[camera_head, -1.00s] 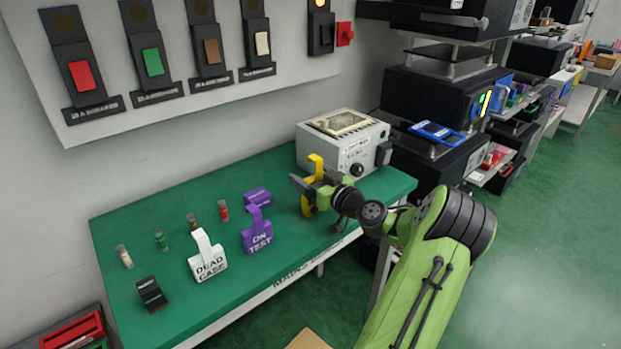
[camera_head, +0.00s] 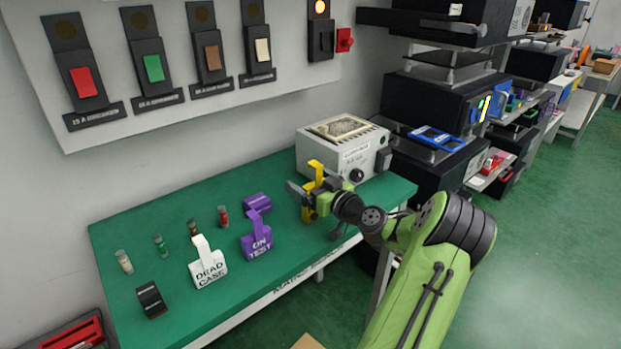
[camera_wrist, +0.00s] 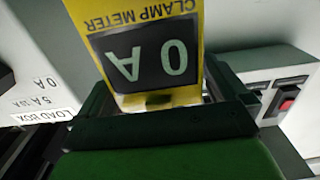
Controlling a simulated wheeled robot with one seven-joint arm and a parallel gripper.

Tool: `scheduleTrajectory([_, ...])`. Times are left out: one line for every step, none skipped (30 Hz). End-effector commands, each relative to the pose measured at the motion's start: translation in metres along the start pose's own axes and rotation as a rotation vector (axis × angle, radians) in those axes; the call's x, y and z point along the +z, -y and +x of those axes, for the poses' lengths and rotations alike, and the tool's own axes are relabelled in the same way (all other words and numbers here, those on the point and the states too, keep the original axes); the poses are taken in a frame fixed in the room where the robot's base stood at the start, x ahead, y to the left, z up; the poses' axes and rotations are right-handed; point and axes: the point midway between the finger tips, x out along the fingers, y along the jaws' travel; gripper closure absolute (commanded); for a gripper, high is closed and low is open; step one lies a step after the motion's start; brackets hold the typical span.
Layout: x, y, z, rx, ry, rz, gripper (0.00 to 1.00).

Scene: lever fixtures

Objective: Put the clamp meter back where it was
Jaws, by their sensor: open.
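The yellow clamp meter (camera_head: 314,168) stands upright on the green bench, in front of the grey load box. In the wrist view its face (camera_wrist: 190,98) fills the top middle, upside down, with a dark display reading 0 A. My gripper (camera_head: 305,192) is at the meter, reaching in from the right. Its jaws are open, with the meter between the dark fingers in the wrist view (camera_wrist: 165,98). The fingers hide part of the meter in the head view. I cannot tell whether either finger touches it.
The load box (camera_head: 345,158) stands close behind the meter. A purple ON TEST tag (camera_head: 257,243), a white DEAD CASE tag (camera_head: 208,270), several small cylinders and a black block (camera_head: 151,300) are on the bench (camera_head: 125,255) to the left. Breakers line the wall panel above.

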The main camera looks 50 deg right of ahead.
Motion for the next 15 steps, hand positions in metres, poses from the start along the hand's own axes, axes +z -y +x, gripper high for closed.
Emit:
scheduleTrajectory([0.003,-0.001,-0.011,0.004,0.022,0.016,0.00])
scheduleTrajectory([0.004,-0.002,-0.021,0.004,0.022,0.016,0.00])
scheduleTrajectory([0.004,-0.002,-0.033,0.006,0.019,0.015,0.00])
scheduleTrajectory([0.003,-0.002,-0.041,0.007,0.017,0.014,0.00])
scheduleTrajectory([0.003,-0.002,-0.050,0.006,0.017,0.013,0.00])
scheduleTrajectory([0.003,-0.001,-0.061,0.007,0.015,0.013,0.00])
scheduleTrajectory([0.002,-0.001,-0.070,0.006,0.013,0.012,0.00])
scheduleTrajectory([0.001,-0.001,-0.078,0.006,0.012,0.011,0.00])
scheduleTrajectory([0.001,-0.001,-0.087,0.006,0.011,0.010,0.00])
scheduleTrajectory([0.000,-0.001,-0.094,0.005,0.009,0.010,0.00])
scheduleTrajectory([0.000,-0.001,-0.100,0.005,0.009,0.008,0.00])
scheduleTrajectory([-0.001,-0.001,-0.106,0.004,0.008,0.009,0.00])
scheduleTrajectory([-0.001,-0.001,-0.111,0.003,0.008,0.008,0.00])
scheduleTrajectory([-0.001,-0.001,-0.114,0.004,0.008,0.006,0.00])
scheduleTrajectory([-0.001,0.000,-0.117,0.002,0.007,0.006,0.00])
